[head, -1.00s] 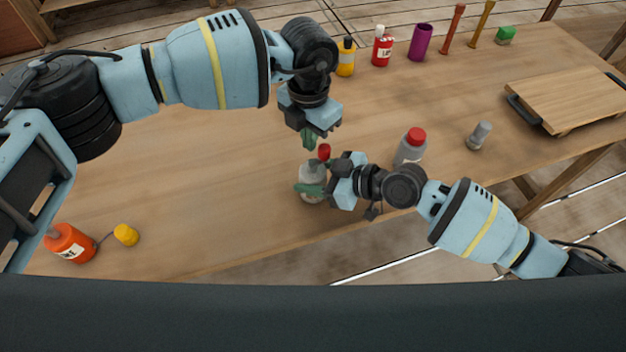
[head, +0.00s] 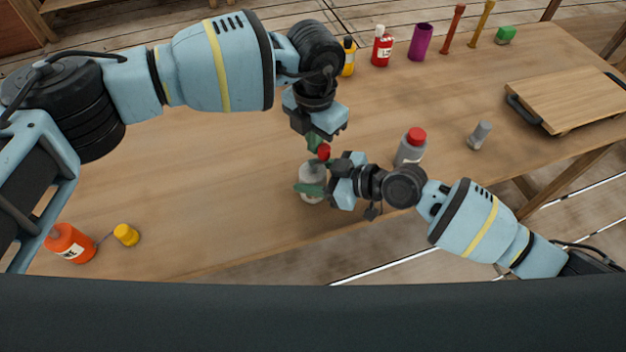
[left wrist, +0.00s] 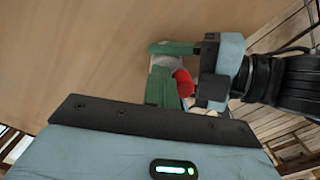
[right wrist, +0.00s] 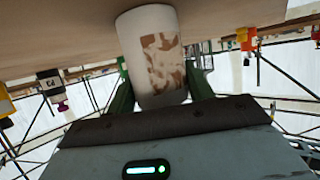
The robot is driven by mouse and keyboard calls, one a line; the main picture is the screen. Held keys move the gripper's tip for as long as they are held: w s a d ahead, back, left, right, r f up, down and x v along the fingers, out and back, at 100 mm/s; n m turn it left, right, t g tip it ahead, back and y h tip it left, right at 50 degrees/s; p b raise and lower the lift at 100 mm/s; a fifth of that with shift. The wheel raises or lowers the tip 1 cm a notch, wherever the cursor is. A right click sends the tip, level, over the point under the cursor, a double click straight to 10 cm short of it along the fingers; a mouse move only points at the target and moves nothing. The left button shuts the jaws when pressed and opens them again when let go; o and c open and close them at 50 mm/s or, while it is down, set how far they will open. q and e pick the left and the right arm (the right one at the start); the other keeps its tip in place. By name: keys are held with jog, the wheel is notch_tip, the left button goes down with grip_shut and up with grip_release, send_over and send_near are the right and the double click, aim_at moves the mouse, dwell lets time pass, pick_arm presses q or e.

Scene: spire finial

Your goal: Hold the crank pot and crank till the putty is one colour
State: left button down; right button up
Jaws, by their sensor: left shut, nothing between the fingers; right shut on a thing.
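The pale crank pot (head: 313,174) stands on the table near its front edge. In the right wrist view the pot (right wrist: 150,30) has a window showing mottled brown and white putty (right wrist: 162,62). My right gripper (head: 318,178) is shut on the pot from the right, its green fingers on either side. The red crank knob (head: 323,152) stands above the pot; it also shows in the left wrist view (left wrist: 184,83). My left gripper (head: 314,143) is shut and empty, its fingertips pointing down beside the knob. I cannot tell whether they touch it.
A grey bottle with red cap (head: 411,147) and a small grey item (head: 479,135) stand to the right. An orange bottle (head: 70,243) and yellow cap (head: 126,235) are at left. A wooden board (head: 565,98) lies far right. Several items line the back.

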pick_arm(q)
jog(key=shift+s+d, duration=0.25)
jog(key=shift+d, duration=0.45)
dwell(0.4)
jog(key=shift+s+d, duration=0.25)
dwell(0.3)
jog(key=shift+s+d, duration=0.25)
jog(key=shift+s, duration=0.35)
dwell(0.8)
jog(key=shift+s, duration=0.65)
dwell(0.6)
jog(key=shift+w+d, duration=0.1)
jog(key=shift+d, duration=0.2)
notch_tip(320, 180, up, 7)
send_over(327, 148)
jog(key=s, duration=0.1)
jog(key=shift+d, duration=0.25)
dwell(0.6)
dwell(0.4)
